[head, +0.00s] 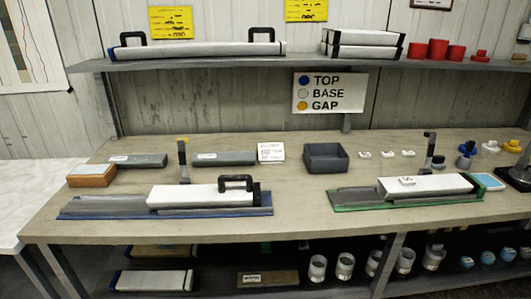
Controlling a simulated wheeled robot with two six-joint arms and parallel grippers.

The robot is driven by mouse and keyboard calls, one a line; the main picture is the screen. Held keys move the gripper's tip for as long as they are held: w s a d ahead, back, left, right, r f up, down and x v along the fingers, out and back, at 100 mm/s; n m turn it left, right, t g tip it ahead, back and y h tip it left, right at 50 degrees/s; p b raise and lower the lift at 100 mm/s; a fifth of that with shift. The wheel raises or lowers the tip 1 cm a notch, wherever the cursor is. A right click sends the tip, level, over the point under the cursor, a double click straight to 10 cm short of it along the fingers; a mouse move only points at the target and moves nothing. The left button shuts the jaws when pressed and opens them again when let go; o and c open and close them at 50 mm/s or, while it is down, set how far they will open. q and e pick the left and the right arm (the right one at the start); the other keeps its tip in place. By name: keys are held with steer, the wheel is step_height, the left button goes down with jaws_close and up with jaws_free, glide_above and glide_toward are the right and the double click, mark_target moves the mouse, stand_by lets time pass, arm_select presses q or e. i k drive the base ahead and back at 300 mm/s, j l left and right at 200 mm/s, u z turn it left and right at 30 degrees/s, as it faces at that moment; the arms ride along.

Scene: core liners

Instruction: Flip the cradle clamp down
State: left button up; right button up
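Two cradles lie on the bench. The blue-edged cradle (110,208) on the left bears a long white-topped liner (185,193) with a black handle (238,180) at its right end. A dark upright clamp arm (183,163) with a yellowish tip stands behind it. The green-edged cradle (370,208) on the right bears a shorter white-topped liner (440,184) with a small white tag on it. A dark upright clamp arm (429,153) with a bent top stands behind that one. Both clamp arms point up, apart from the liners. Neither gripper can be made out.
A brown block (92,176), grey trays (225,159), a white card (270,152) and a dark open bin (326,158) stand at the back. Small caps and a dark object (518,175) crowd the right end. An upper shelf (200,62) overhangs the back. Bench between the cradles is clear.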

mark_target(431, 135)
steer(key=i+l+z, duration=0.35)
steer(key=i+z, duration=0.15)
steer(key=i, duration=0.3)
steer(key=i+z, duration=0.5)
steer(key=i, duration=0.25)
steer(key=i+l, duration=0.05)
